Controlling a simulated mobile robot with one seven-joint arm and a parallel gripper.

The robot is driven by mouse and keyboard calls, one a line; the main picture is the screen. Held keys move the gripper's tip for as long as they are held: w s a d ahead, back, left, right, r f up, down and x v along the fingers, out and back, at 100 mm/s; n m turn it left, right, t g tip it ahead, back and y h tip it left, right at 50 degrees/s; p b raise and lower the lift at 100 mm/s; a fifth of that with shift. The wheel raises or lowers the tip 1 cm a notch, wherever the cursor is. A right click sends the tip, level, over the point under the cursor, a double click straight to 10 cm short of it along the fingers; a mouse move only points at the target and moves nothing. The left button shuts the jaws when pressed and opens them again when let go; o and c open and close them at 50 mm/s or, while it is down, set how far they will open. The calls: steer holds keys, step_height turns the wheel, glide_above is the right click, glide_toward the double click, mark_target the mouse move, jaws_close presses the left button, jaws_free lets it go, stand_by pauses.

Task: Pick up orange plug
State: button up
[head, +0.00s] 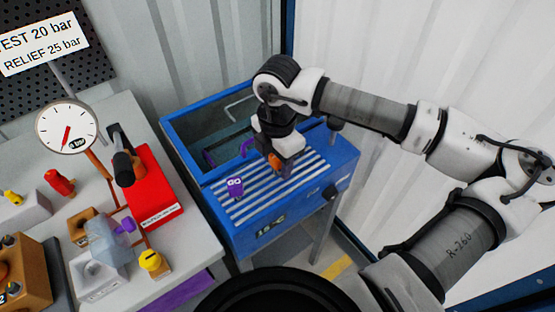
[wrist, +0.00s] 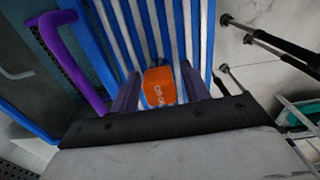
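The orange plug (head: 275,162) is at the blue-and-white slatted top of the blue tank, mostly hidden by my gripper in the head view. In the wrist view the orange plug (wrist: 160,87) shows its front end with pale lettering. My gripper (head: 279,160) points down over the slats. In the wrist view the two purple fingers of my gripper (wrist: 159,82) stand apart, one on each side of the plug, with narrow gaps. Whether the plug touches the slats is hidden.
A purple piece (head: 235,187) with two round marks sits on the slats to the left. A purple bent bar (wrist: 78,62) is close on the left in the wrist view. The blue tank (head: 290,222) has an open basin behind. A bench with a red block (head: 152,185) is left.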

steer(key=c, duration=0.9)
steer(key=shift+r, duration=0.1)
